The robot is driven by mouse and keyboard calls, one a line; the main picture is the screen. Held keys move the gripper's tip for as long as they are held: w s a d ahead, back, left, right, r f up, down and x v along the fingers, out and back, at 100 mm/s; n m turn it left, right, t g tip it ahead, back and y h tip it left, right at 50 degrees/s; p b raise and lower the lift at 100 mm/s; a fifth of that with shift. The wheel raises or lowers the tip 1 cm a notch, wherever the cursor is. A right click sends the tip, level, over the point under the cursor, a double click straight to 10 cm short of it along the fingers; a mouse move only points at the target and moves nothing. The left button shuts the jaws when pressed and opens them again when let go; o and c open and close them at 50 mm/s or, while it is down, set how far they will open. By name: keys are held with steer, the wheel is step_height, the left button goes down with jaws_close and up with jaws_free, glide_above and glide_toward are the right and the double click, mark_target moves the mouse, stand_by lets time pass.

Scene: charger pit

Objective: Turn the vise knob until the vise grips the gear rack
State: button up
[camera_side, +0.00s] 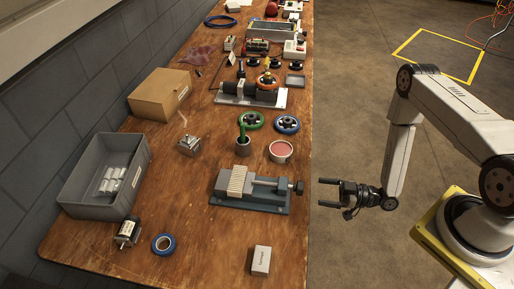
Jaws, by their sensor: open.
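The vise (251,193) lies on the wooden table, a grey-blue body with its screw running to the right. Its dark knob (299,187) is at the right end, near the table's right edge. A ribbed, cream-coloured block, which looks like the gear rack (236,181), stands at the vise's jaws on the left. I cannot tell whether the jaws touch it. My gripper (321,190) is open and empty, just off the table's right edge. Its fingers point left toward the knob, with a small gap between them and it.
A small white box (261,261) is in front. A grey bin (106,179), blue tape (164,244) and a motor (128,233) are left. Floor right of the table is clear around my gripper.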

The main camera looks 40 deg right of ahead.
mark_target(301, 189)
steer(key=shift+x, duration=3.75)
steer(key=c, duration=1.3)
steer(key=shift+m, duration=0.4)
steer(key=m, duration=0.9)
steer(key=shift+s+m, duration=0.1)
steer(key=shift+m, duration=0.3)
steer(key=m, duration=0.3)
steer(key=shift+m, duration=0.3)
